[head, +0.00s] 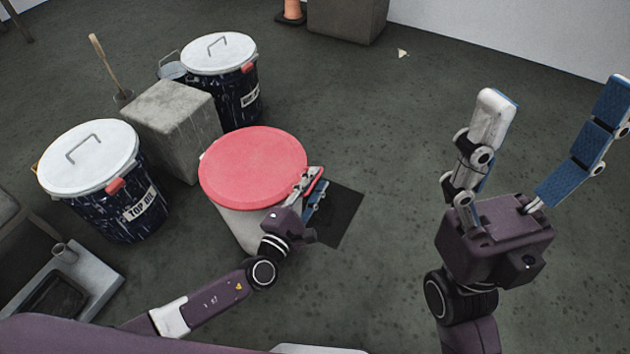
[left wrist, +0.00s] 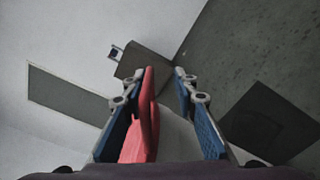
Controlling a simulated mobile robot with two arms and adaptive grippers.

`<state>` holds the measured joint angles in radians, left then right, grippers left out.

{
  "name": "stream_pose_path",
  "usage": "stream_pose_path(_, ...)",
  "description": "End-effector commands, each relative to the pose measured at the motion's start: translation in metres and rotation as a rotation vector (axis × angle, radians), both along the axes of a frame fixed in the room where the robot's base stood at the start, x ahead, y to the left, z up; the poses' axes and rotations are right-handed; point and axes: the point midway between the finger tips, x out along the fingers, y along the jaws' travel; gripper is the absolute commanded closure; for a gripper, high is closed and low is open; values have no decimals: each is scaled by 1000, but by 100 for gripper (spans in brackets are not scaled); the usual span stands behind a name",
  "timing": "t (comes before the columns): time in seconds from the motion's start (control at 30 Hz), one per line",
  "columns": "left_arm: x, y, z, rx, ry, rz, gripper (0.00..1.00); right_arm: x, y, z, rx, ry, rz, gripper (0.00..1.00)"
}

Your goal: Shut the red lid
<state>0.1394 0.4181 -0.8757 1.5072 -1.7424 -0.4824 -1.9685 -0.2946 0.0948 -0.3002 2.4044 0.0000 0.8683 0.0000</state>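The red lid (head: 252,167) lies across the top of a pale round bin (head: 246,228) in the head view, covering its opening. I cannot tell if it sits fully down on the rim. My left gripper (head: 315,182) is at the lid's right edge. In the left wrist view the red lid's edge (left wrist: 146,115) lies between my left gripper's fingers (left wrist: 163,78), close against the left finger, with a clear gap to the right finger. My right gripper (head: 555,90) is raised at the right, fingers wide apart and empty.
Two dark drums with white lids (head: 88,158) (head: 219,53) stand left of and behind the bin. A concrete block (head: 170,112) stands between them. A dark square patch (head: 340,215) lies on the floor right of the bin. The floor beyond is mostly clear.

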Motion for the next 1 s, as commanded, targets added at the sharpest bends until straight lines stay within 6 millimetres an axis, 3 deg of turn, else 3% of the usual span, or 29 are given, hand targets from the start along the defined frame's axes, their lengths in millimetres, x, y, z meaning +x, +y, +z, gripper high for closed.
stream_pose_path(0.37, -5, 0, 2, -1, -4, -2, 76, 0, -1, 0, 3, 1, -3, 23)
stream_pose_path(0.8, -82, 32, 1, 1, 0, -1, 76, 0, 0, 0, 1, -1, 0, 23)
stream_pose_path(1.0, -106, 41, 2, -1, -2, -1, 76, 0, 0, 1, 0, -1, 0, 23)
